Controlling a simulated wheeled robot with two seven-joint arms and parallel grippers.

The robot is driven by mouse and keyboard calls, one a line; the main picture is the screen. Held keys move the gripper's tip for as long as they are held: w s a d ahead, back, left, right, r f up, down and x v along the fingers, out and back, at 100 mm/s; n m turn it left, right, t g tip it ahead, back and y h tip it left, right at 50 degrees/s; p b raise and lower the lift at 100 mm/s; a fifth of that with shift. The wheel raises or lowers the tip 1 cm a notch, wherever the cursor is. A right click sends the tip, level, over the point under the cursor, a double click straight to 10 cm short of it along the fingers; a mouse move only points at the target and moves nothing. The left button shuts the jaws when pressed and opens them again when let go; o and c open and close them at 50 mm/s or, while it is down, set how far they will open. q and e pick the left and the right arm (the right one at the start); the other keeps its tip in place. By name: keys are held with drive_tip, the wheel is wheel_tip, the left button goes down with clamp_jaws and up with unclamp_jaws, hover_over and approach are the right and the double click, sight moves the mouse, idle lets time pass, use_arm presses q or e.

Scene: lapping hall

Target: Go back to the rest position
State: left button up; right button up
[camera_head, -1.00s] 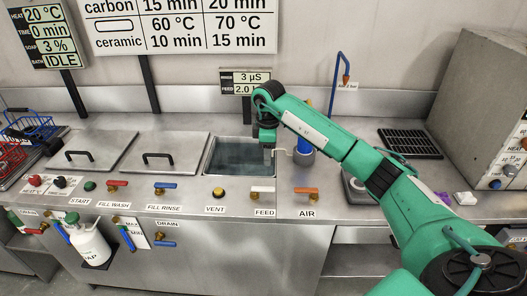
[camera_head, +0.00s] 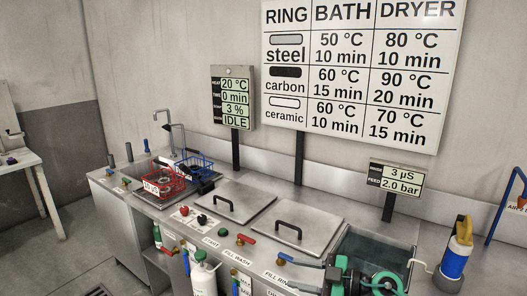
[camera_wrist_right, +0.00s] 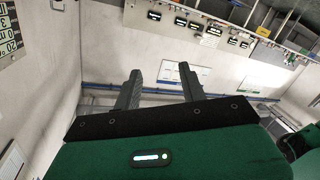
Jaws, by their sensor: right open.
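My right gripper (camera_head: 298,276) shows at the bottom edge of the head view, with its dark fingers pointing left. Green parts of my right arm show just right of it, in front of the open tank. In the right wrist view the two fingers (camera_wrist_right: 158,75) stand wide apart with nothing between them. Beyond them are wall and wall panels. My left gripper is in neither view.
The steel counter has two closed lids (camera_head: 236,201) (camera_head: 297,228) and an open water tank (camera_head: 378,246). A red basket (camera_head: 165,184) and a blue basket (camera_head: 197,170) stand at the left. A blue-and-yellow bottle (camera_head: 456,255) stands at the right. A white bottle (camera_head: 203,278) hangs in front.

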drive_tip(key=s+d+r+m+t+h, duration=0.2)
drive_tip(key=d+r+m+t+h, duration=0.25)
drive_tip(key=m+t, duration=0.75)
drive_tip(key=s+d+f+m+g+h, duration=0.1)
drive_tip(key=s+d+f+m+h, duration=0.55)
drive_tip(key=d+f+h, duration=0.4)
drive_tip(key=s+a+f+n+g, duration=0.1)
drive_tip(key=s+f+g, duration=0.6)
drive_tip(key=s, duration=0.5)
drive_tip(key=s+a+f+n+g, duration=0.1)
drive_tip(key=s+f+g, duration=0.65)
drive_tip(key=s, duration=0.55)
drive_tip(key=s+d+f+x, duration=0.1)
drive_tip(key=s+x, duration=0.2)
drive_tip(key=x, duration=1.2)
drive_tip(key=s+d+f+x, duration=0.1)
drive_tip(key=s+x, duration=0.3)
drive_tip(key=x, duration=1.1)
drive_tip(key=s+d+f+g, duration=0.1)
drive_tip(key=s+d+f, duration=0.2)
drive_tip(key=s+f, duration=1.5)
drive_tip(key=shift+s+d+f+h+p, duration=0.2)
drive_tip(key=shift+s+d+h+p, duration=0.1)
drive_tip(key=shift+p, duration=0.15)
